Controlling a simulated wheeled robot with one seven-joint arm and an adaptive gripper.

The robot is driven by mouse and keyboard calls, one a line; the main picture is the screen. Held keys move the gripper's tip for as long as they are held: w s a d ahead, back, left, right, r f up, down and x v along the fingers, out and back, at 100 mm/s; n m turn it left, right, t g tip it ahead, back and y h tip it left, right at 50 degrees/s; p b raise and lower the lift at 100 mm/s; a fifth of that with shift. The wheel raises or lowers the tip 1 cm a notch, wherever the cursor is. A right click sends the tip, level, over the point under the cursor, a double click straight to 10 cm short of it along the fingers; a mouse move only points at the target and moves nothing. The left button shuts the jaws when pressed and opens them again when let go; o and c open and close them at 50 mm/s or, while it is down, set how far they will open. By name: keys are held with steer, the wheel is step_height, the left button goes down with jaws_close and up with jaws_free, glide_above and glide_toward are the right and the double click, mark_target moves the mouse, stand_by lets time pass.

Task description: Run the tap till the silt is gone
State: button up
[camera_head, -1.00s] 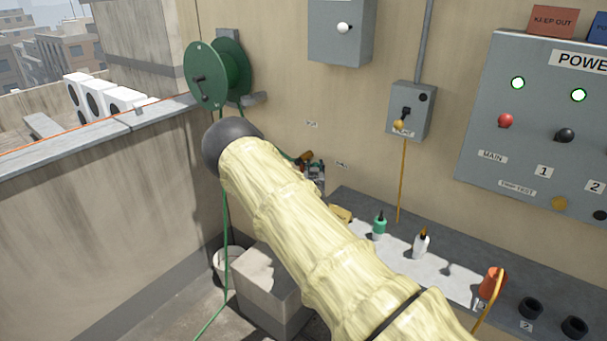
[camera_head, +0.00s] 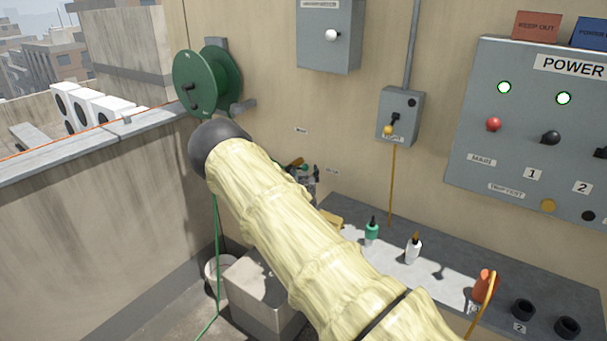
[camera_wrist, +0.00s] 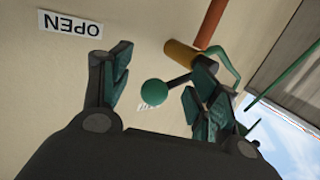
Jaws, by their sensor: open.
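The tap shows in the wrist view as a brass body (camera_wrist: 181,55) on a copper pipe (camera_wrist: 212,22), with a dark lever ending in a round green knob (camera_wrist: 153,93). My gripper (camera_wrist: 158,72) is open, and the knob appears between its fingers. I cannot tell whether either finger touches it. The right finger overlaps the lever side of the tap. An "OPEN" label (camera_wrist: 70,24) is upside down on the wall beyond the left finger. In the head view the tap (camera_head: 297,163) is small and partly hidden behind my arm. No water or silt can be made out.
A green hose (camera_head: 217,240) hangs from a reel (camera_head: 205,82) past a pale bucket (camera_head: 211,272) and a grey block (camera_head: 258,290). A ledge (camera_head: 455,262) holds bottles and black rings. A power panel (camera_head: 535,140) is at right, a parapet (camera_head: 90,150) at left.

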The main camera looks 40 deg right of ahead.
steer(key=v, duration=1.2)
steer(key=shift+w, duration=0.1)
